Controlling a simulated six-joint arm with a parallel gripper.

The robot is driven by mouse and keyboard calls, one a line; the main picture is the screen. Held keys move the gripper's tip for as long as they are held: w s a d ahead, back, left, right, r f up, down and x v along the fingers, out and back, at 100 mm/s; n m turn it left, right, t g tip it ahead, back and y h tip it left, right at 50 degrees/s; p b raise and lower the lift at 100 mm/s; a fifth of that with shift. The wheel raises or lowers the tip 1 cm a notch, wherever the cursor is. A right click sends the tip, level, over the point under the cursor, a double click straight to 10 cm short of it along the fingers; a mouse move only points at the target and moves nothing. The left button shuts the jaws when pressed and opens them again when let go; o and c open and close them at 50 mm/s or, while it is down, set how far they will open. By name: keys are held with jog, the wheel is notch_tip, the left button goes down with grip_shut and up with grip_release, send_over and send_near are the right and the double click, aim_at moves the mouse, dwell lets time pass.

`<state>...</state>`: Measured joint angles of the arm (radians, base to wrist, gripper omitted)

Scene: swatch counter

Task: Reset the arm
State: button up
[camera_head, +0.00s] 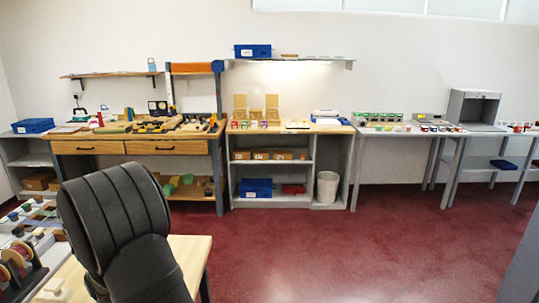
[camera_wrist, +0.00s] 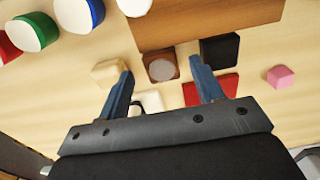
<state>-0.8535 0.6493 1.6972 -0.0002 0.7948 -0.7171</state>
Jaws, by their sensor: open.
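In the wrist view my gripper (camera_wrist: 162,67) shows two blue fingers set well apart, with nothing held between them. Behind the gap lies a small brown block (camera_wrist: 161,73) with a grey round face; it is not gripped. A cream block (camera_wrist: 107,72) is by the left fingertip and a black square piece (camera_wrist: 219,49) is by the right one. A red flat piece (camera_wrist: 223,86) and a whitish piece (camera_wrist: 151,99) are partly hidden by the gripper. I cannot make out my gripper in the head view.
In the wrist view, a wooden board (camera_wrist: 200,22) lies beyond the fingers. Round pots, green (camera_wrist: 33,32) and blue (camera_wrist: 78,14), stand upper left; a pink block (camera_wrist: 281,76) lies right.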

jog(key=shift+f, duration=0.5)
notch_tip(320, 180, down, 3)
jog(key=shift+r, duration=0.2)
notch_tip(320, 180, up, 12)
notch_tip(320, 180, down, 12)
jog(key=shift+f, duration=0.1)
jog(key=a+r, duration=0.4)
jog(key=r, duration=1)
jog(key=s+a+f, duration=0.2)
jog(key=a, duration=0.1)
jog(key=s+a+f, duration=0.2)
jog(key=a+f, duration=0.1)
jog(key=s+a+f, duration=0.2)
jog(key=a, duration=0.1)
jog(key=shift+s+f, duration=0.2)
notch_tip(320, 180, down, 3)
jog(key=shift+a+f, duration=0.1)
jog(key=shift+f, duration=0.1)
jog(key=shift+w+a+r, duration=0.1)
jog(key=shift+a+r, duration=0.05)
jog(key=shift+r, duration=1.1)
jog(key=shift+a+r, duration=0.1)
jog(key=shift+r, duration=1.1)
